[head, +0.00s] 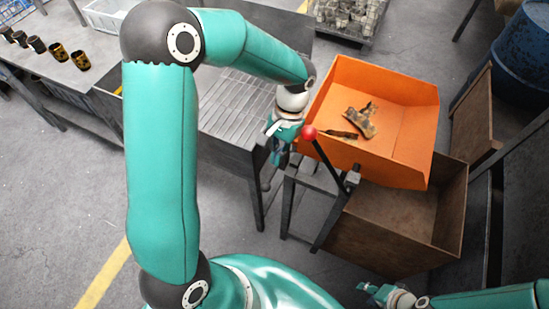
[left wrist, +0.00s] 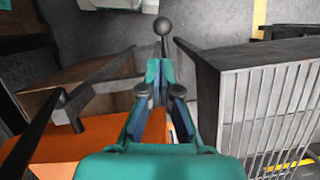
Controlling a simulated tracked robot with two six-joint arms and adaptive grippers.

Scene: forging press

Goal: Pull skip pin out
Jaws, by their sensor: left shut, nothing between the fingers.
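The orange skip (head: 410,165) stands tilted at the right of the head view, with rusty scraps (head: 360,121) in it. My left gripper (head: 278,158) is beside the skip's left side, pointing down. In the left wrist view its fingers (left wrist: 163,75) are together and hold nothing. A dark ball-ended pin (left wrist: 162,26) shows just beyond the fingertips; I cannot tell whether they touch it. This looks like the skip pin, and I cannot make it out in the head view.
A red-knobbed lever (head: 309,132) rises right next to my left gripper. A rusty open box (head: 452,205) stands under the skip. A slatted metal table (head: 235,110) is to the left. Floor at lower left is clear.

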